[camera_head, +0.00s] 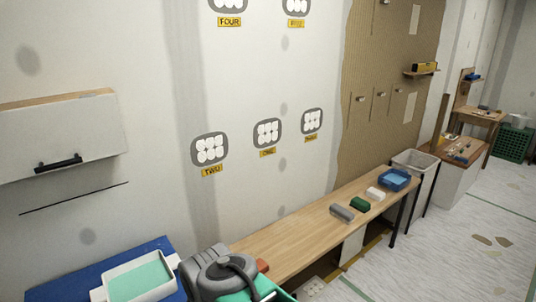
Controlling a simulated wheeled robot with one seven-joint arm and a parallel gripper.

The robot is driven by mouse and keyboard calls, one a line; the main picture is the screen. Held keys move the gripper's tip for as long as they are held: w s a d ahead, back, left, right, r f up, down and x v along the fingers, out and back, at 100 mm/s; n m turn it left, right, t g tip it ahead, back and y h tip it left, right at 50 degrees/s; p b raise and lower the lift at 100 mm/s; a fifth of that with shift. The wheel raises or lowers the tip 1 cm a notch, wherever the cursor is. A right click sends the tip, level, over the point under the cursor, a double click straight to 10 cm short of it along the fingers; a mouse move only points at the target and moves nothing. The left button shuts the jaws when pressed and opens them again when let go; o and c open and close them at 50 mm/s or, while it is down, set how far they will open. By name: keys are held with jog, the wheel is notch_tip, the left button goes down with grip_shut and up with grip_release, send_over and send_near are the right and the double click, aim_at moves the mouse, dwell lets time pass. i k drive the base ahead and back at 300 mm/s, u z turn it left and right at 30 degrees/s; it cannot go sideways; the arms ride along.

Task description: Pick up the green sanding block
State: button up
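The green sanding block (359,204) lies on the long wooden bench (285,240), right of its middle. It sits between a grey block (342,213) on its left and a white block (376,194) on its right, apart from both. Its top and near side show, and nothing covers it. My gripper is not in this view.
A blue tray (395,180) stands at the bench's far right end. A grey appliance (219,275) and a reddish block (262,266) are near its left end. A white tray with green contents (110,291) is at lower left. Open floor (455,245) lies to the right.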

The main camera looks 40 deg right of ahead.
aim_at(363, 205)
jog(key=z, duration=1.95)
